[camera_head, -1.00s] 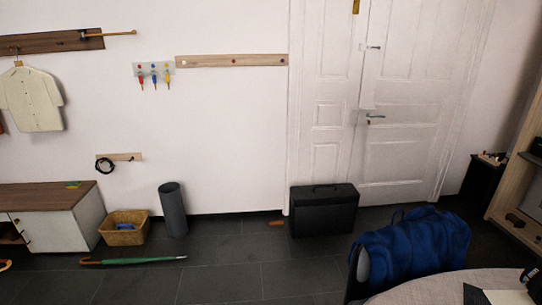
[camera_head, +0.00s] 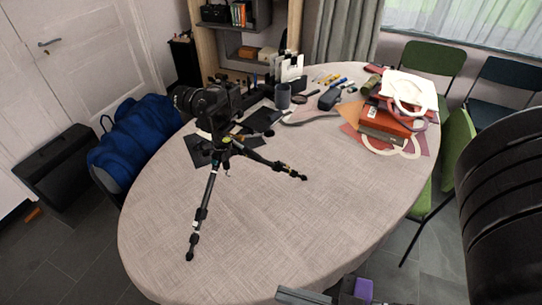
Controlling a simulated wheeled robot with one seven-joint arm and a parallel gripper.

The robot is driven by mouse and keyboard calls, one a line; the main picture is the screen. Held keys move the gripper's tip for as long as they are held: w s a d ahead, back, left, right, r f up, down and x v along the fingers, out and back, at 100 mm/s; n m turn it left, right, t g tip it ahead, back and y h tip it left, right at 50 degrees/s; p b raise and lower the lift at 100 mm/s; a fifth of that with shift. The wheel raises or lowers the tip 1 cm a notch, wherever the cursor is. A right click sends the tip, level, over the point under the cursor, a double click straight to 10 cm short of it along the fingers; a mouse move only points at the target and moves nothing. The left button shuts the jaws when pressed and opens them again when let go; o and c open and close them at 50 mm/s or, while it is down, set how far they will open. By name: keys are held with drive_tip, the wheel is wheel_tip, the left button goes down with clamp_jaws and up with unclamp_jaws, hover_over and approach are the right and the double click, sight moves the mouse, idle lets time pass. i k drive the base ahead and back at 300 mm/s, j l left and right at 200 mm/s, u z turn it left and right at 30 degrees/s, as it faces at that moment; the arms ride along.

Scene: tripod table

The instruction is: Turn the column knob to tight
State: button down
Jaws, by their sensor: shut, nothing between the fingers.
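A black tripod (camera_head: 211,190) stands upright on the round table (camera_head: 290,220), left of its middle, with its legs spread wide. A black camera (camera_head: 209,106) with its lens to the left is mounted on top. The short column and its small fittings are below the camera, but the column knob is too small and dark to make out, and its setting cannot be read. My gripper is not clearly identifiable in the view.
A dark mug (camera_head: 283,96) and small items stand behind the tripod. A blue bag (camera_head: 137,145) is on the left, with chairs (camera_head: 434,65) beyond. The table's front is clear. Unidentified parts show at the bottom edge.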

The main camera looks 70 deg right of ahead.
sight(206, 152)
drive_tip(key=k+z, duration=0.15)
drive_tip(key=k, duration=0.4)
drive_tip(key=k+l+z, duration=0.2)
drive_tip(key=k, duration=0.3)
drive_tip(key=k+z, duration=0.15)
drive_tip(key=k, duration=0.4)
drive_tip(key=i+j, duration=0.1)
drive_tip(key=i, duration=1.1)
drive_tip(key=i+j, duration=0.15)
drive_tip(key=i, duration=1.05)
drive_tip(key=k+j, duration=0.15)
drive_tip(key=k+l, duration=0.25)
drive_tip(key=k, duration=0.15)
drive_tip(key=k+l+z, duration=0.1)
drive_tip(key=k, duration=0.25)
drive_tip(key=i+j+u, duration=0.15)
drive_tip(key=j+u, duration=0.3)
drive_tip(key=i+j+u, duration=0.2)
drive_tip(key=u, duration=0.15)
drive_tip(key=i+u, duration=0.35)
drive_tip(key=i+j, duration=0.05)
drive_tip(key=i, duration=0.05)
